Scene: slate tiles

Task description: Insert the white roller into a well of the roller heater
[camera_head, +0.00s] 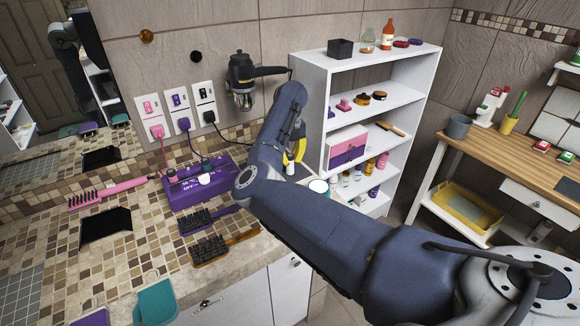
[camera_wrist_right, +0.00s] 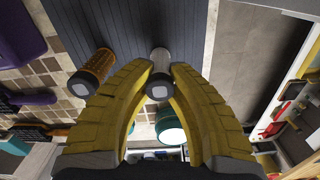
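The purple roller heater (camera_head: 196,186) stands on the tiled counter, left of centre in the head view. A small white round piece shows at its front side. The white roller (camera_wrist_right: 159,90) shows in the right wrist view with its end cap towards the camera. It also shows in the head view as a small pale shape (camera_head: 290,168) under the gripper. My right gripper (camera_wrist_right: 161,67) has its yellow fingertips on both sides of the white roller, appearing to touch it. In the head view my right arm partly hides this gripper (camera_head: 296,158). My left gripper is not in view.
An orange roller (camera_wrist_right: 92,72) stands left of the white one in the right wrist view. A teal-and-white jar (camera_head: 318,188) is close by. White shelves (camera_head: 312,100) stand to the right.

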